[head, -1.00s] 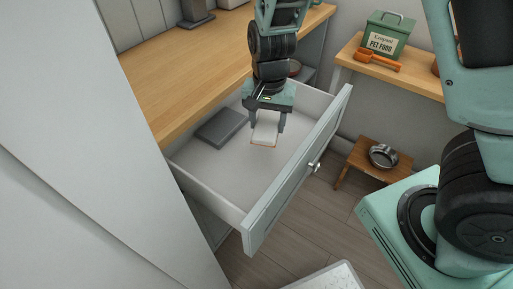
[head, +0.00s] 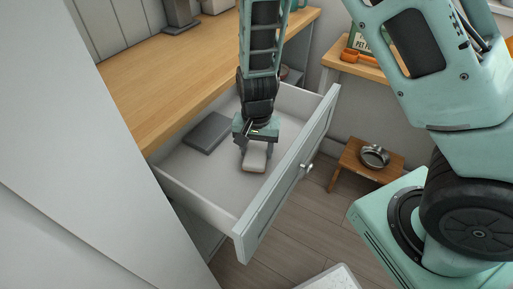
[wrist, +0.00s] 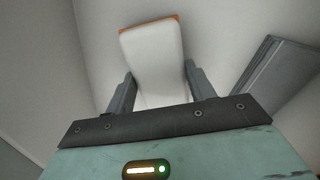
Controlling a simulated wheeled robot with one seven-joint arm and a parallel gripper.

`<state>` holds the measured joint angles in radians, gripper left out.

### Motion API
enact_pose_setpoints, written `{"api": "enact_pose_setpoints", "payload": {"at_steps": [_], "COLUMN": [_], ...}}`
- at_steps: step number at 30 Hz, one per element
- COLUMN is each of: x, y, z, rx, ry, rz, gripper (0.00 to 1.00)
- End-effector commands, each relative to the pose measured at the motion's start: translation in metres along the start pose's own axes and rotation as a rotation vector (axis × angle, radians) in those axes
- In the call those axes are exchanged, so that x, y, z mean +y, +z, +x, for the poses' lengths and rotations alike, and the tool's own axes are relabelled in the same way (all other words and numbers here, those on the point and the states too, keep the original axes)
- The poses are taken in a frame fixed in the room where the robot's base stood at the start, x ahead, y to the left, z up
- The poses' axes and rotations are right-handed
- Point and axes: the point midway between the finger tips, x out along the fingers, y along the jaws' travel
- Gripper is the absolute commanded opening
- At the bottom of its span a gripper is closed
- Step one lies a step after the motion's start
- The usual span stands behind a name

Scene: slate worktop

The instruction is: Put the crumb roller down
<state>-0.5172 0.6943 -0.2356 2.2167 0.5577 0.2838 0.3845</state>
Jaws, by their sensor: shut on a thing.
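The crumb roller (head: 254,160) is a white block inside the open drawer. In the wrist view the crumb roller (wrist: 152,50) shows an orange edge at its far end. My gripper (head: 255,149) points down into the drawer (head: 208,197), its two fingers on either side of the roller, shut on it. The roller is at or just above the drawer floor; I cannot tell whether it touches.
A flat dark grey item (head: 207,133) lies in the drawer left of the roller; the drawer floor in front is clear. A wooden counter (head: 180,75) overhangs behind.

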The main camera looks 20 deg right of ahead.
Motion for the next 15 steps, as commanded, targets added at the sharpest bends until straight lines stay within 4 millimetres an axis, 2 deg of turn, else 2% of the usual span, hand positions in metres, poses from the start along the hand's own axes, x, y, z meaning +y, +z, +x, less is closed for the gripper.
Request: {"api": "enact_pose_setpoints", "payload": {"at_steps": [1, 2, 4, 15], "x": [0.0, 0.0, -0.0001, -0.0001], "y": [0.0, 0.0, 0.0, -0.0001], "z": [0.0026, 0.0027, 0.0018, -0.0042], "rx": [0.0, 0.0, 0.0, 0.0], "ry": [0.0, 0.0, 0.0, 0.0], "rz": [0.0, 0.0, 0.0, 0.0], "gripper": [0.26, 0.57, 0.76, 0.76]}}
